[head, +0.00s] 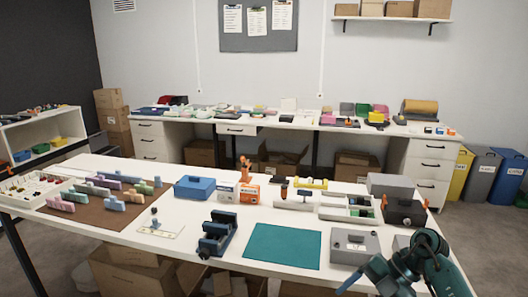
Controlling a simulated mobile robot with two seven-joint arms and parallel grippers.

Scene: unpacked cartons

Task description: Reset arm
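My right arm comes in at the lower right corner of the head view, in front of the table's right end. Its dark teal gripper (368,277) seems to point down and left, near the front edge of the white table (190,256). The fingertips are small and partly cut off, so I cannot tell whether they are open or shut. I see nothing clearly held. My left arm and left gripper are not in view.
A grey box (355,246) stands just behind my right arm. A green mat (283,246) lies bare left of it, with a dark blue vise-like device (217,235) further left. Pastel blocks cover a brown mat (99,211). Cartons (135,272) sit under the table.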

